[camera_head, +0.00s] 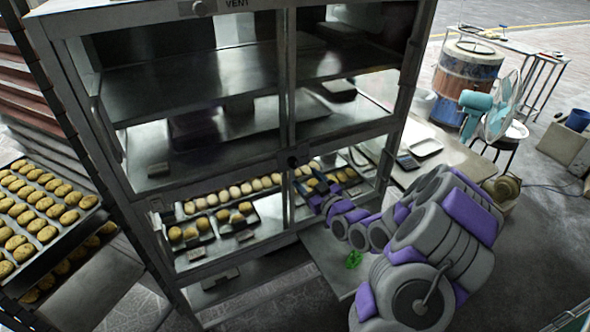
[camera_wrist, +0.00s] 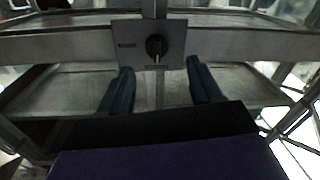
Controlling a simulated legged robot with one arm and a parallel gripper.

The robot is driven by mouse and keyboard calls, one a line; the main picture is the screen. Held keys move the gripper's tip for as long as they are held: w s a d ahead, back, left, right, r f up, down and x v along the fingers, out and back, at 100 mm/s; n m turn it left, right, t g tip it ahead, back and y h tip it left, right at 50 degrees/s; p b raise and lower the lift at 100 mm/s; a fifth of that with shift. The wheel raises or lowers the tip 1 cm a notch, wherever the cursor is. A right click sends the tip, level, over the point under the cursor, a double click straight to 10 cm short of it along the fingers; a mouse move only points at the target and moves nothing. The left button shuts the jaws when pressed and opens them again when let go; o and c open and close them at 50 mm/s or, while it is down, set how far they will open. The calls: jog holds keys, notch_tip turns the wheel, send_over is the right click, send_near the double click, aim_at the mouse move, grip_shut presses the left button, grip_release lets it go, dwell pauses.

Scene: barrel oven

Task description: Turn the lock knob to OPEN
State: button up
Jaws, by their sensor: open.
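The lock knob (camera_wrist: 156,46) is a round black knob on a grey metal plate (camera_wrist: 176,35) on the oven's crossbar. A pale mark shows at its lower edge. Small labels sit left of and below the knob, too small to read. In the head view the knob (camera_head: 293,162) is a small dark spot on the middle post. My gripper (camera_wrist: 159,72) is open and empty, with its two dark blue fingers apart, one to each side below the knob. In the head view my gripper (camera_head: 311,187) is just below and right of the knob, before the oven front.
The oven's glass-fronted cabinet (camera_head: 190,85) holds trays of buns (camera_head: 230,190). Bun racks (camera_head: 45,215) stand at the left. A side table (camera_head: 435,165), fan (camera_head: 497,105) and barrel (camera_head: 466,75) are at the right.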

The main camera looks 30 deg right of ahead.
aim_at(296, 166)
jog(key=w, duration=0.4)
jog(key=w+b, duration=0.1)
jog(key=w, duration=0.2)
jog(key=shift+a+f, duration=0.1)
jog(key=shift+a, duration=0.25)
jog(key=shift+w, duration=0.2)
jog(key=shift+d, duration=0.45)
jog(key=shift+c, duration=0.5)
jog(key=shift+a, duration=0.25)
jog(key=c, duration=0.9)
jog(key=shift+c, duration=0.2)
